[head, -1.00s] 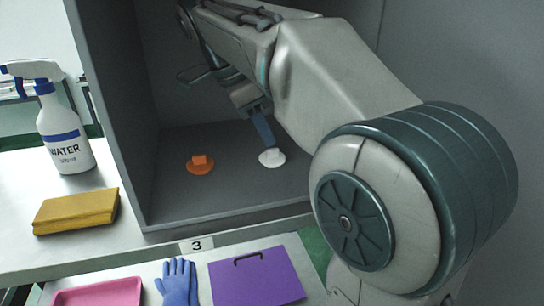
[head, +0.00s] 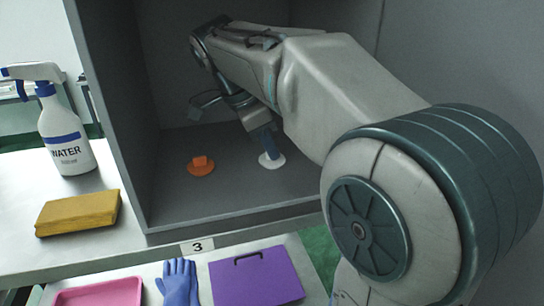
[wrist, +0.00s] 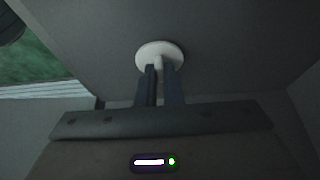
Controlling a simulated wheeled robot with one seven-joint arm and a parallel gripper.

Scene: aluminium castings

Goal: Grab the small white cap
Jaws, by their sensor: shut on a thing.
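The small white cap (head: 272,162) is a round disc with a raised knob, on the floor of the grey box, to the right of an orange cap. It also shows in the wrist view (wrist: 157,52), at the tips of my gripper. My gripper (head: 269,150) reaches down from above, and its blue fingers are shut on the cap's knob. In the wrist view my gripper (wrist: 163,68) has one finger on each side of the knob. The cap looks to be on or very near the box floor; I cannot tell if it is lifted.
The orange cap (head: 201,167) lies left of the white one in the grey box (head: 150,150), whose walls enclose my arm. Outside stand a spray bottle (head: 66,140) and a yellow sponge (head: 78,213). A blue glove (head: 178,283), purple case (head: 256,281) and pink tray (head: 100,294) lie lower.

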